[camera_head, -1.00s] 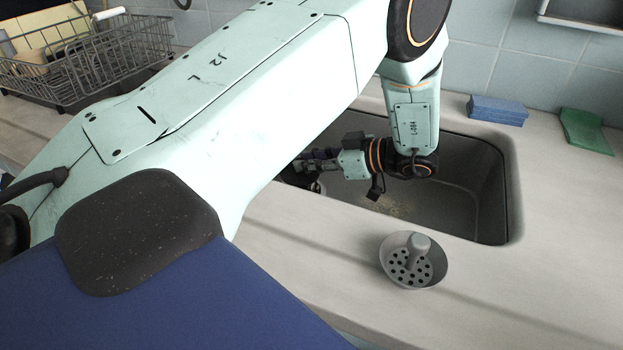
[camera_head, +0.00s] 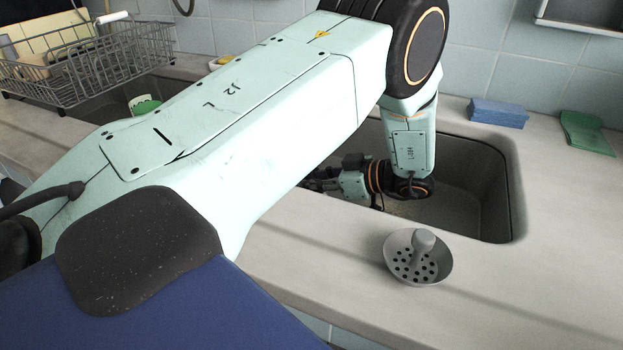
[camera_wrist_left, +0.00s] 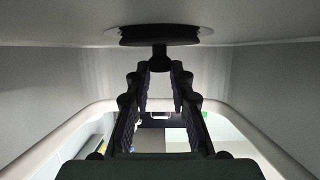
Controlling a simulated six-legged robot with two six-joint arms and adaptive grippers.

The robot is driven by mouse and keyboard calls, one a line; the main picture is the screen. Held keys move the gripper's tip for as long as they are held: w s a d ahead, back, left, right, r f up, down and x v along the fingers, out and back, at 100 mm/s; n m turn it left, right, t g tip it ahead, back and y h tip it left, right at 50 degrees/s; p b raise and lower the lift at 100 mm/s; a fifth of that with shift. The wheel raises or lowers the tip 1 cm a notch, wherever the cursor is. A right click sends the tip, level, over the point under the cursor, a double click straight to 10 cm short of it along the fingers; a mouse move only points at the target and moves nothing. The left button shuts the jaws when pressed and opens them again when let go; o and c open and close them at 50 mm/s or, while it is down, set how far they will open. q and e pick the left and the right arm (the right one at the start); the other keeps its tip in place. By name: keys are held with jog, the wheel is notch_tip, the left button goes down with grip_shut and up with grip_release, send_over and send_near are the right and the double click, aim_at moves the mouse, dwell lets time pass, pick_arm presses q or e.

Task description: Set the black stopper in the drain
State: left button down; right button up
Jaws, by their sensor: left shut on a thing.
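My left gripper (camera_wrist_left: 160,70) is shut on the knob of the black stopper (camera_wrist_left: 158,40) in the left wrist view, which looks inverted, with the sink floor at the top. In the head view my left gripper (camera_head: 324,184) is low in the right sink basin (camera_head: 465,190), partly hidden by my arm. The stopper and drain are hidden there. My right gripper is not in view.
A grey strainer basket (camera_head: 418,262) stands on the counter (camera_head: 540,290) in front of the basin. A wire dish rack (camera_head: 110,65) is at the left. The counter's right side is clear.

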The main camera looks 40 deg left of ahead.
pick_arm(q)
jog(key=c, duration=1.1)
grip_release()
jog(key=shift+s+f, duration=0.2)
jog(key=shift+f, duration=0.2)
jog(key=shift+c, duration=0.2)
jog(key=shift+r, duration=0.3)
jog(key=p+v, duration=0.1)
jog(key=v, duration=0.3)
jog(key=p+v, duration=0.1)
jog(key=v, duration=0.2)
jog(key=p+v, duration=0.1)
jog(key=v, duration=0.3)
jog(key=shift+w+d+r+p, duration=0.1)
jog(key=shift+w+r+p, duration=0.25)
jog(key=shift+r+p, duration=0.1)
jog(key=shift+d+r, duration=0.2)
jog(key=shift+d, duration=0.15)
